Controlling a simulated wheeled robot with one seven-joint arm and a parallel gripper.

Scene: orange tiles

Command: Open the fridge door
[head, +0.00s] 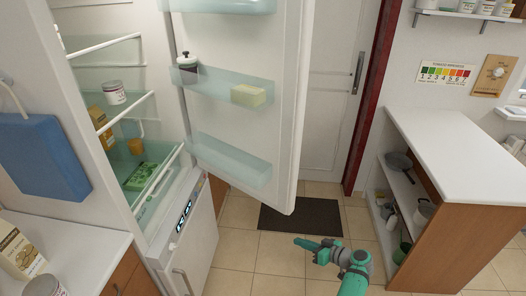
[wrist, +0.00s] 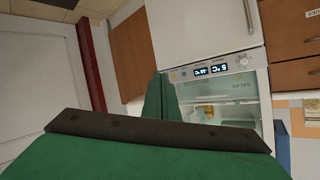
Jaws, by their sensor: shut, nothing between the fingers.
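The fridge door (head: 278,130) stands wide open in the head view, swung out to the right with its inner shelves facing the room. The open fridge (head: 150,190) shows its lit glass shelves on the left. My gripper (head: 300,242) is low in front of the door, below its bottom edge and apart from it. Its green fingers are shut and empty, pointing left. In the wrist view, the picture is turned over; the fingers (wrist: 160,95) show against the fridge's display panel (wrist: 220,68) and the lower door (wrist: 200,28). The door's outer handle is hidden.
A dark mat (head: 300,217) lies on the tiled floor by a closed white room door (head: 335,100). A wooden counter with a white top (head: 450,145) stands at the right. A white worktop (head: 70,255) is at the left. Floor between them is clear.

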